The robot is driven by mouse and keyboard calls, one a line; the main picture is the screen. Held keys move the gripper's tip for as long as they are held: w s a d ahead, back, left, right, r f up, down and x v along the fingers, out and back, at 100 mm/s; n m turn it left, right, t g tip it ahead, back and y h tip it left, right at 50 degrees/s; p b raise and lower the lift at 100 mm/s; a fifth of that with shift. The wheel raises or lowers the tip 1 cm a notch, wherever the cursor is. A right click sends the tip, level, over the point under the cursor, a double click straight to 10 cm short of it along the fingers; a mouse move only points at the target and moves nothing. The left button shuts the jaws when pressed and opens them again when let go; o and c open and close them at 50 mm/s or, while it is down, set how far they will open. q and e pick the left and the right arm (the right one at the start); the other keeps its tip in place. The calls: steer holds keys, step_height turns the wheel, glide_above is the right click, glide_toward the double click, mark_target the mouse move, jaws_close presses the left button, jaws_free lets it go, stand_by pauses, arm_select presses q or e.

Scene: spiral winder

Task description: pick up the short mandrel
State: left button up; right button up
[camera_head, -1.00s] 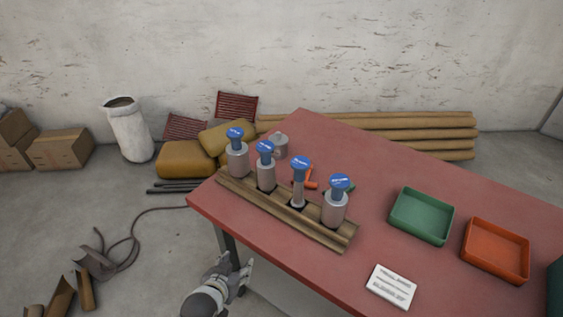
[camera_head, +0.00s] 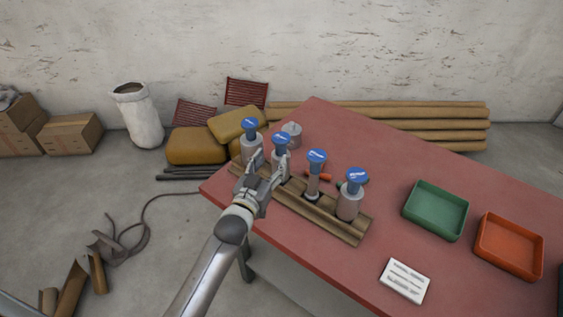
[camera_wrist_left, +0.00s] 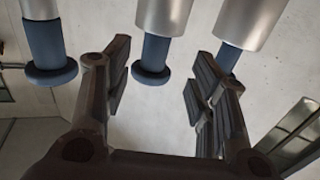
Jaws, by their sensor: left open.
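Several upright mandrels with grey bodies and blue labelled tops stand in a row on a wooden rack (camera_head: 320,220). They are the far left one (camera_head: 251,143), the second from left (camera_head: 281,142), the thin third one (camera_head: 314,174) and the rightmost (camera_head: 350,203). I cannot read which label says short. My left gripper (camera_head: 267,170) is open and empty at the second mandrel, partly covering it and the first. In the left wrist view, the middle mandrel's blue end (camera_wrist_left: 152,74) lies between the open fingers; whether they touch it is unclear.
The red table (camera_head: 390,165) carries a green tray (camera_head: 435,211), an orange tray (camera_head: 509,247) and a white card (camera_head: 405,281) on the right. A grey metal piece (camera_head: 292,131) stands behind the rack. Neighbouring mandrels are close on both sides of the gripper.

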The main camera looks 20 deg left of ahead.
mark_target(279, 150)
arm_select(q)
steer(key=shift+w, duration=0.85)
steer(key=shift+w+d+r+p, duration=0.15)
steer(key=shift+w+p, duration=0.2)
steer(key=shift+w, duration=0.15)
steer(key=w, duration=0.1)
steer(key=w+p, duration=0.1)
steer(key=w, duration=0.1)
steer(key=shift+d, duration=0.3)
steer(key=shift+w, duration=0.6)
jaws_close()
